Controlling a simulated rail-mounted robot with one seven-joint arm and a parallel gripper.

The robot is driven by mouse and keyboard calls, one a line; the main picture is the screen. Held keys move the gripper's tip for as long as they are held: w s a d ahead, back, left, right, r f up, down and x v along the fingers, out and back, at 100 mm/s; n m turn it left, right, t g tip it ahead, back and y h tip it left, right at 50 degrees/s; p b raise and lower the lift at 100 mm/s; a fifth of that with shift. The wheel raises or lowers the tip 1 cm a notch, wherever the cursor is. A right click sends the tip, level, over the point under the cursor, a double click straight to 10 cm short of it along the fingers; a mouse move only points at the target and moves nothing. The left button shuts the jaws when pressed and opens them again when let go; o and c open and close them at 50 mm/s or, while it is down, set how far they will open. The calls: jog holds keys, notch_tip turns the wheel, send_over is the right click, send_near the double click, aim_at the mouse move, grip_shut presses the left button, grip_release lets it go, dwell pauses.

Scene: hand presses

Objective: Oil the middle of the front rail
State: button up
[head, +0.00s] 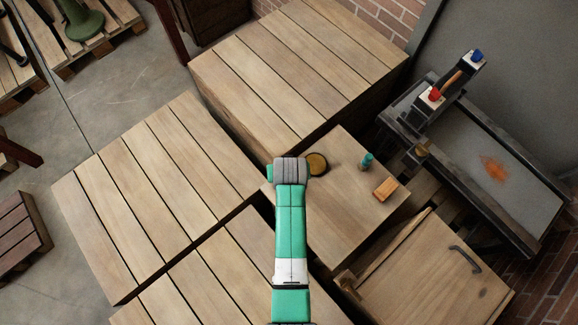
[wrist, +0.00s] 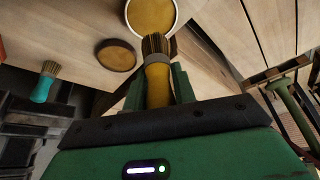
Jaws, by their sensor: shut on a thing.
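My gripper (wrist: 157,82) is shut on a brush (wrist: 157,75) with a yellow handle, a grey collar and dark bristles. The bristle end points at a white-rimmed round tin (wrist: 134,20) of amber contents; I cannot tell whether they touch. In the head view my arm hides the gripper, the brush and that tin. The press (head: 483,160) stands at the right of the head view. It has a grey bed with an orange-brown patch and dark rails (head: 463,198) along its sides. I cannot tell which is the front rail. My gripper is apart from it.
A dark-rimmed tin (head: 317,163), a teal-handled brush (head: 366,161) and an orange block (head: 385,188) sit on the small wooden table (head: 345,225). The press carries a red knob (head: 435,94) and a blue knob (head: 476,56). Slatted wooden tops (head: 300,70) lie behind and left, clear.

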notch_tip(320, 180, down, 6)
jog(key=b, duration=0.5)
jog(key=shift+r, duration=0.1)
jog(key=shift+d+r, duration=0.1)
jog(key=shift+f+b, duration=0.3)
jog(key=shift+f, duration=0.4)
dwell(1.6)
notch_tip(320, 180, up, 8)
jog(key=p, duration=0.7)
jog(key=shift+f, duration=0.35)
